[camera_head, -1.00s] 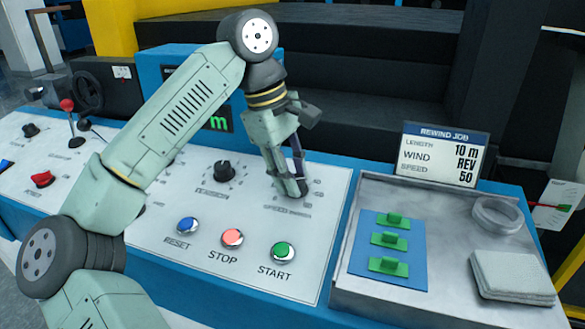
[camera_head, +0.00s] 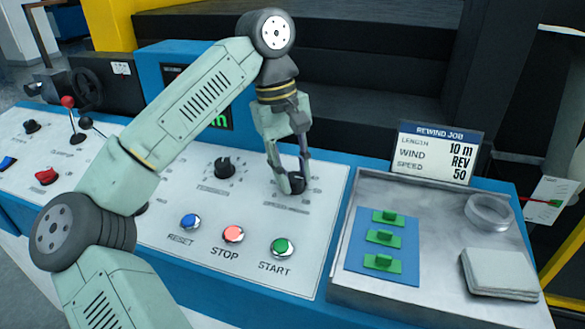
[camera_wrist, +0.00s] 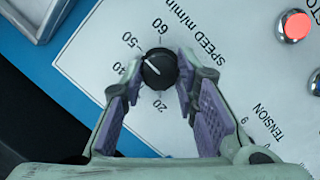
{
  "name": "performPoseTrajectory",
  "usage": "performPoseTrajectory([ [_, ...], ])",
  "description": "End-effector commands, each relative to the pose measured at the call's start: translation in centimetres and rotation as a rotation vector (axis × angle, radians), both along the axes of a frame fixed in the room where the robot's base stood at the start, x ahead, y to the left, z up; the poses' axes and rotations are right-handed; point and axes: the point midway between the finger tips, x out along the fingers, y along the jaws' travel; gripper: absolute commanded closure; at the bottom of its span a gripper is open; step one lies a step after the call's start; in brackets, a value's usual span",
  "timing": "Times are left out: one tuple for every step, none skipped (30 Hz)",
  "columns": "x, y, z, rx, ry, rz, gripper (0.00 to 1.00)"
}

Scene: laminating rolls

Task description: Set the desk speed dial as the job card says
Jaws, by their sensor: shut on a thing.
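The job card (camera_head: 437,152) stands behind the tray and reads length 10 m, wind REV, speed 50. The speed dial (camera_wrist: 160,70) is a round black knob with a white pointer line, on a panel scale marked SPEED m/min. In the wrist view its pointer aims up and left, between the 40 and 50 labels. In the head view the dial (camera_head: 296,186) sits at the panel's right part, partly hidden by my fingers. My gripper (camera_head: 288,178) is shut on the dial, with one purple-padded finger on each side; it also shows in the wrist view (camera_wrist: 160,66).
The tension dial (camera_head: 225,167) is left of the speed dial. RESET (camera_head: 190,221), STOP (camera_head: 233,233) and START (camera_head: 283,246) buttons lie in front. A grey tray (camera_head: 440,250) at right holds green pieces on a blue mat, a ring and a pale stack. A red-knobbed lever (camera_head: 70,115) stands at left.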

Motion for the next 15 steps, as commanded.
performPoseTrajectory([
  [0.01, -0.04, 0.01, 0.0, -0.001, -0.001, 1.0],
  [0.01, -0.04, 0.0, 0.0, -0.001, -0.001, 1.0],
  [0.01, -0.04, 0.0, 0.0, -0.001, -0.001, 1.0],
  [0.01, -0.04, 0.0, 0.0, -0.001, -0.001, 1.0],
  [0.01, -0.04, 0.0, 0.0, -0.001, -0.001, 1.0],
  [0.0, -0.03, -0.01, 0.0, -0.001, -0.001, 1.0],
  [0.0, -0.03, -0.01, 0.0, -0.001, -0.001, 1.0],
  [0.0, -0.03, -0.01, 0.0, -0.001, 0.0, 1.0],
  [0.0, -0.03, -0.01, 0.0, -0.001, 0.0, 0.71],
  [0.0, -0.03, -0.01, 0.0, -0.001, 0.0, 0.69],
  [0.0, -0.03, -0.01, 0.0, -0.001, 0.0, 0.67],
  [0.0, -0.03, -0.01, 0.0, -0.001, 0.0, 0.64],
  [0.0, -0.03, -0.02, 0.0, -0.001, 0.0, 0.62],
  [0.0, -0.03, -0.02, 0.0, -0.001, 0.0, 0.6],
  [0.0, -0.03, -0.02, 0.0, -0.001, 0.0, 0.58],
])
